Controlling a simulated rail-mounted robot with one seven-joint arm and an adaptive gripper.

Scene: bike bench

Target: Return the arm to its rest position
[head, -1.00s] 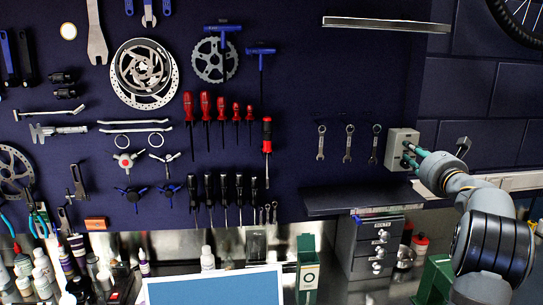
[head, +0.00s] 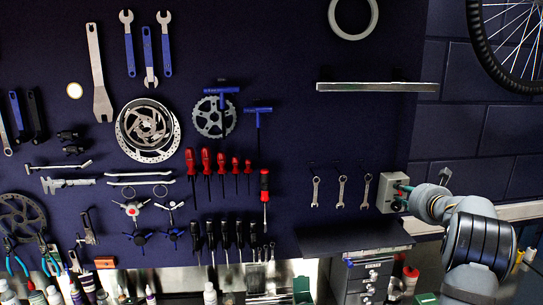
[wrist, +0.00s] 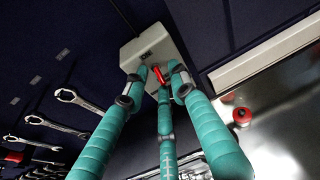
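My gripper (wrist: 161,80), with teal fingers, is at a light grey wall box in the wrist view (wrist: 150,45). A small red part (wrist: 159,74) on the box shows between the fingertips. The fingertips are close around it, but I cannot tell whether they touch or grip it. In the head view my gripper (head: 403,194) reaches in from the right to the same grey box (head: 388,190), with my arm stretched out rather than folded. The fingers hide part of the box's front.
Several wrenches (head: 341,191) hang left of the box. A dark shelf (head: 352,238) and a drawer cabinet (head: 366,279) are below it. A metal rail (head: 376,87) is above, and a bicycle wheel (head: 472,40) hangs upper right. A red-topped item (wrist: 242,116) stands on the metal bench.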

